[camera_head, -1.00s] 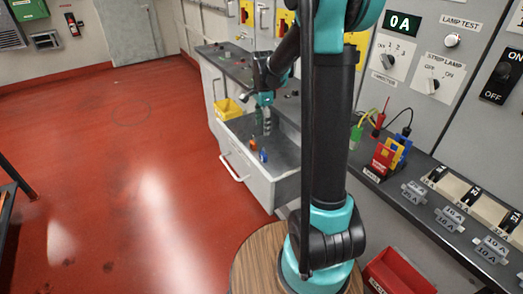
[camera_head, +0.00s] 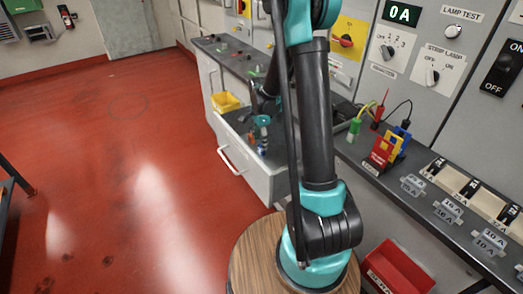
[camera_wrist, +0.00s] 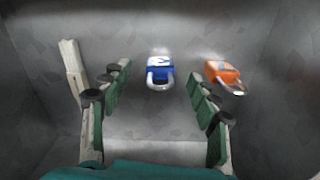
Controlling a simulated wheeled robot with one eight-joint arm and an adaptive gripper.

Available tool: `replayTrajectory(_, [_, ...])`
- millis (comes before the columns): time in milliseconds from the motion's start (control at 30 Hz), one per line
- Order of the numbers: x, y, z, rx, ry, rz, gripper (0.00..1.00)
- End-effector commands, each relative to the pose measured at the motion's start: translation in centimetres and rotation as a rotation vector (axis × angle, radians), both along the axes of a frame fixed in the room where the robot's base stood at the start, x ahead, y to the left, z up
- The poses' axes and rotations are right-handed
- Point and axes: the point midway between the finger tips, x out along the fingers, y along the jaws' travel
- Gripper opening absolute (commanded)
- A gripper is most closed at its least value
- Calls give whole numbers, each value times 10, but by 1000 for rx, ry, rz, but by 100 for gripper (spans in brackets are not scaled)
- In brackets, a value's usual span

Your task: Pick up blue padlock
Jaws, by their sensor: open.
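In the wrist view a blue padlock (camera_wrist: 160,70) with a metal shackle lies on the grey drawer floor. It sits between and beyond the two green-padded fingers of my gripper (camera_wrist: 158,88), which are spread wide, empty and apart from it. An orange padlock (camera_wrist: 224,75) lies to the right, close to the right finger. In the head view my gripper (camera_head: 262,138) is over the open drawer (camera_head: 275,180); the padlocks there are small and partly hidden by the gripper.
A pale bar-like object (camera_wrist: 73,68) lies left of the left finger. Drawer walls surround the fingers. In the head view a yellow bin (camera_head: 226,102) stands at the drawer's far end, and a worktop with switches and a red bin (camera_head: 398,272) are to the right.

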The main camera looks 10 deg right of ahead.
Motion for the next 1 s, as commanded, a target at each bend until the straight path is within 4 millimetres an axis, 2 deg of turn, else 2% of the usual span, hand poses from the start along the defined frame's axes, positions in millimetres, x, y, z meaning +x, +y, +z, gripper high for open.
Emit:
replayTrajectory(400, [4, -4, -46, 0, 0, 0, 61])
replayTrajectory(733, [3, -4, -51, 0, 0, 0, 61])
replayTrajectory(1000, [3, -4, -50, 0, 0, 0, 27])
